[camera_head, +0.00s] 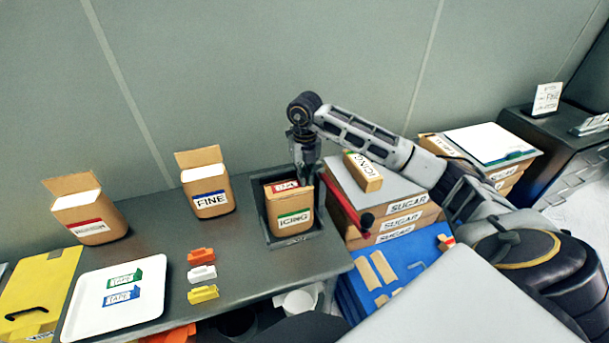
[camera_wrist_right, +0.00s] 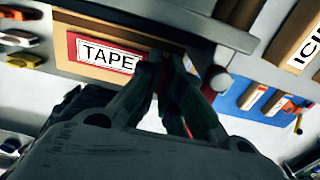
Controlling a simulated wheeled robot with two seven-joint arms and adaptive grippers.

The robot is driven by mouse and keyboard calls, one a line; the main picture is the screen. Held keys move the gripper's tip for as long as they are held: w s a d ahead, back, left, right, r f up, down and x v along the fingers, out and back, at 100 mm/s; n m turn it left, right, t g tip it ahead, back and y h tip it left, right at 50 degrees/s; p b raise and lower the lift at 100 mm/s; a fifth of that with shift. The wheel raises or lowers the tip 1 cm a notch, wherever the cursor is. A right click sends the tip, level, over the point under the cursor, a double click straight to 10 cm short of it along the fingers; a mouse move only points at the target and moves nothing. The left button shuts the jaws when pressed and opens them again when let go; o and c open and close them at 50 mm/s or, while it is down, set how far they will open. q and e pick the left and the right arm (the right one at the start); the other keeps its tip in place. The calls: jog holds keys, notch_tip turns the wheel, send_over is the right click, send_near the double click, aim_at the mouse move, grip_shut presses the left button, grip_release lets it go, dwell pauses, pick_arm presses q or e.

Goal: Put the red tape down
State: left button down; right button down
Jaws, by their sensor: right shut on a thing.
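The red tape (camera_head: 286,187), a small red block with a white label, is at the top of the ICING box (camera_head: 293,218). I cannot tell whether it touches the box. In the right wrist view the red tape (camera_wrist_right: 104,56) shows its TAPE label left of the fingertips. My right gripper (camera_head: 306,168) points down over the box; its fingers (camera_wrist_right: 168,62) are close together and shut on the tape's end. The white tray (camera_head: 85,325) at the front left holds a green tape (camera_head: 124,279) and a blue tape (camera_head: 121,295). My left gripper is out of view.
The ICING box stands in a dark frame (camera_head: 259,205), with a red lever (camera_head: 344,205) beside it. Stacked SUGAR boxes (camera_head: 404,222) stand to the right. The FINE box (camera_head: 208,186) and colored clips (camera_head: 201,273) are left. The counter between tray and FINE box is clear.

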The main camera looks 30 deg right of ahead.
jog(key=shift+f, duration=0.1)
jog(key=c, duration=2.1)
grip_release()
jog(key=o, duration=0.5)
notch_tip(320, 180, up, 10)
jog(key=shift+f+b, duration=0.15)
jog(key=shift+b, duration=0.65)
jog(key=shift+r, duration=1.25)
